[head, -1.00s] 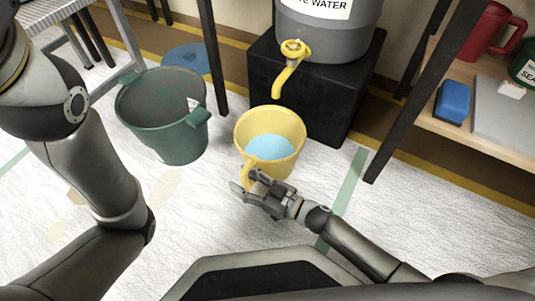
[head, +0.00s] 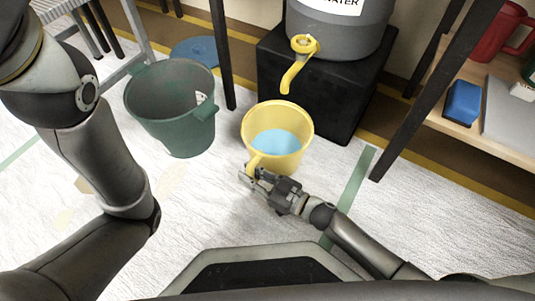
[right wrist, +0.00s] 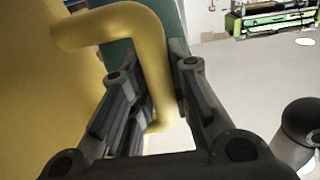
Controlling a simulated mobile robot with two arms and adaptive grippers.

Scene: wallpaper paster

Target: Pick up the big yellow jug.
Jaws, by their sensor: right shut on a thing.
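The big yellow jug (head: 290,150) stands upright below the yellow tap, with light blue water inside. Its handle is on the near-left side, facing me. My right gripper (head: 256,176) is at the handle. In the right wrist view the fingers (right wrist: 160,100) are on either side of the yellow handle (right wrist: 148,55) and closed on it. The jug's wall (right wrist: 40,110) fills the left of that view. I cannot tell whether the jug's base touches the floor. My left arm comes in at the left of the head view; its gripper is out of view.
A green bucket (head: 175,115) stands left of the jug. A grey water tank (head: 345,30) with a yellow tap (head: 303,50) sits on a black block (head: 330,105) behind. A dark table leg (head: 420,105) and wooden shelf (head: 462,130) are at the right.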

